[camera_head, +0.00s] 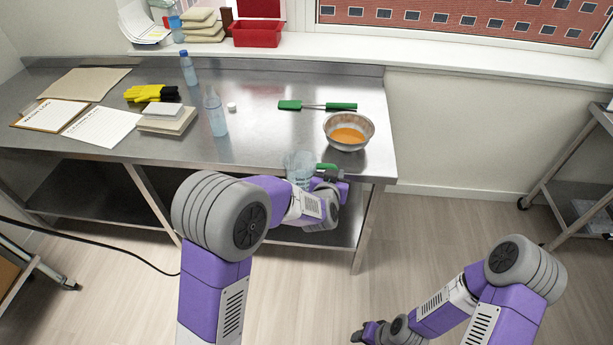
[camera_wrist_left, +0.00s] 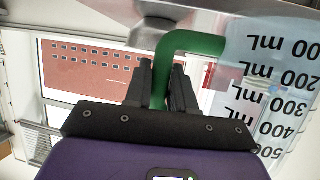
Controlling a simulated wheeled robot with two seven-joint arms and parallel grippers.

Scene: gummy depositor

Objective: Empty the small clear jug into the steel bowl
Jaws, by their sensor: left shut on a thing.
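The clear jug (camera_head: 299,167) has a green handle and stands off the table's front edge, held by my left gripper (camera_head: 329,174). In the left wrist view the fingers (camera_wrist_left: 163,88) are shut on the green handle (camera_wrist_left: 192,43). The jug wall (camera_wrist_left: 272,90) there shows black mL marks; I cannot tell how much it holds. The steel bowl (camera_head: 363,121) sits on the table's right end with orange liquid inside, behind and right of the jug. My right gripper (camera_head: 368,333) hangs low over the floor, away from the table; its opening is unclear.
A cart (camera_head: 585,150) stands far right.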

